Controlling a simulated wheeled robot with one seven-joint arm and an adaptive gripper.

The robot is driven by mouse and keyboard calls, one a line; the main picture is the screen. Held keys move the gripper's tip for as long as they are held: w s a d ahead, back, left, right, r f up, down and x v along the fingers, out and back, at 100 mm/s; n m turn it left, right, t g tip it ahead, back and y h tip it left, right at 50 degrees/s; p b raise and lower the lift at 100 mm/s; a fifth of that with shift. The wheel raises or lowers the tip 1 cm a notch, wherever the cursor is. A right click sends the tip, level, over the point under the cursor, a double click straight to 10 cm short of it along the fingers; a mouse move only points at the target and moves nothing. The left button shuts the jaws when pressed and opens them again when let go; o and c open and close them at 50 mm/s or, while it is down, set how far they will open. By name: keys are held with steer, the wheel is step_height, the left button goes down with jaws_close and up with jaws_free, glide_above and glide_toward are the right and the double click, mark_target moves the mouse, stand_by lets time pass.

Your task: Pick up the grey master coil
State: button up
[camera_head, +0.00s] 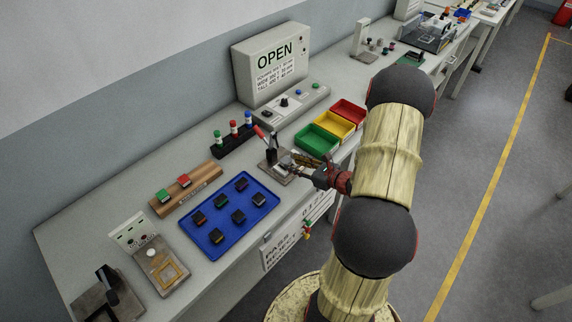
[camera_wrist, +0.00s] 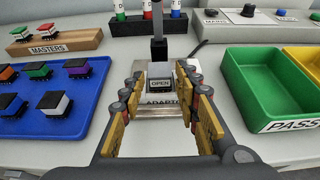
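My gripper (camera_wrist: 160,76) is open, with its two fingers apart on either side of the adapter fixture (camera_wrist: 158,132). A small light-grey block (camera_wrist: 160,69) shows between the fingertips, above a dark label reading OPEN; it may be the grey master coil, but I cannot tell for sure. No finger clearly touches it. The wooden MASTERS rack (camera_wrist: 62,42) holds a green coil (camera_wrist: 18,29) and a red coil (camera_wrist: 47,27); its right end is bare. In the head view my gripper (camera_head: 300,166) is at the fixture (camera_head: 270,172), partly hiding it.
A black upright lever (camera_wrist: 159,48) stands behind the block. Green (camera_head: 317,140), yellow (camera_head: 338,123) and red (camera_head: 350,110) bins stand right. A dark rack (camera_head: 235,138) with capped bottles is behind.

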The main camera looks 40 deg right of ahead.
mark_target(287, 161)
steer(key=shift+x, duration=1.85)
steer(key=shift+r, duration=0.1)
steer(key=shift+c, duration=1)
steer(key=c, duration=0.6)
